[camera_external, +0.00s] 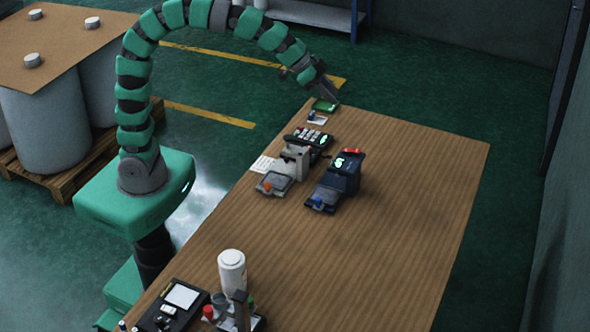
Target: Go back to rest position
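My green and grey segmented arm rises from my base and arches over to the far end of the wooden table (400,225). My gripper (331,97) points down at the table's far left corner. It is just above or touching a small green object (324,105) lying there. The fingers are too small and dark to tell whether they are open or shut, or whether they hold the green object.
A keypad device (315,139), a grey device (283,172) and a dark blue device (338,180) stand mid-table. A white bottle (232,270) and a black tray (172,308) are at the near end. Barrels (45,130) stand on a pallet at left. The table's right side is clear.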

